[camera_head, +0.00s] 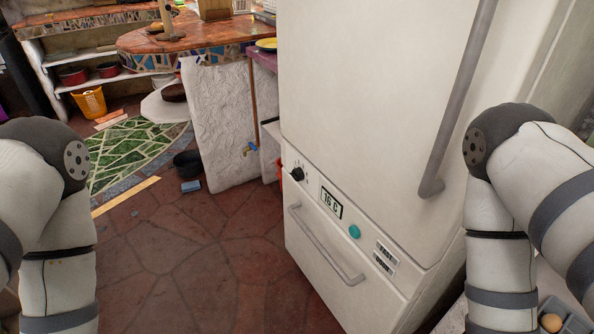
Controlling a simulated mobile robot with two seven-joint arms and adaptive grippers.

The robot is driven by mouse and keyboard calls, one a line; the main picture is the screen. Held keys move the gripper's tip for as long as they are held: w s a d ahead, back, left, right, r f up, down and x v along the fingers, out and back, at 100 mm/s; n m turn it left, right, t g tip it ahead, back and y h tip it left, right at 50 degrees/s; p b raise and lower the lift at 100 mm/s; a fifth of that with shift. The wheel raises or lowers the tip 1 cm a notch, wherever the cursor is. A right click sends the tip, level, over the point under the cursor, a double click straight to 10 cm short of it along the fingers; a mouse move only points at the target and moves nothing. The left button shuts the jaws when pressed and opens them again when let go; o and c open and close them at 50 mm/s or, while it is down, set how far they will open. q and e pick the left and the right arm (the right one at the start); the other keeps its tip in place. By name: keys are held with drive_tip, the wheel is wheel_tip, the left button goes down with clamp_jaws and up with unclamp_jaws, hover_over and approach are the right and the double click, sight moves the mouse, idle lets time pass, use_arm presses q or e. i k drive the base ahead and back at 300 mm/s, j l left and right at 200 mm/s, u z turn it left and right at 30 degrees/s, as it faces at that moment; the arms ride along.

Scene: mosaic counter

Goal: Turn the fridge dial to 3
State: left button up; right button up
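The white fridge (365,110) stands at the centre right. A black round dial (297,174) sits on its lower panel, left of a display (331,202) that appears to read 16 C. The dial's number marks are too small to read. A teal round button (354,232) is right of the display. My left and right arms show at the picture's sides, but neither gripper is in view. Nothing of mine touches the dial.
A long handle (458,100) runs down the upper fridge door, and a lower handle (325,245) crosses the drawer. The stone floor (190,260) left of the fridge is clear. A black bowl (188,163) and a blue block (191,186) lie farther back. A mosaic counter (205,38) stands behind.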

sight(297, 173)
drive_tip(key=i+j+z, duration=0.3)
drive_tip(key=j+z, duration=0.15)
drive_tip(key=j, duration=0.2)
drive_tip(key=i+j+z, duration=0.2)
drive_tip(key=j, duration=0.15)
drive_tip(key=j+z, duration=0.2)
drive_tip(key=j, duration=0.2)
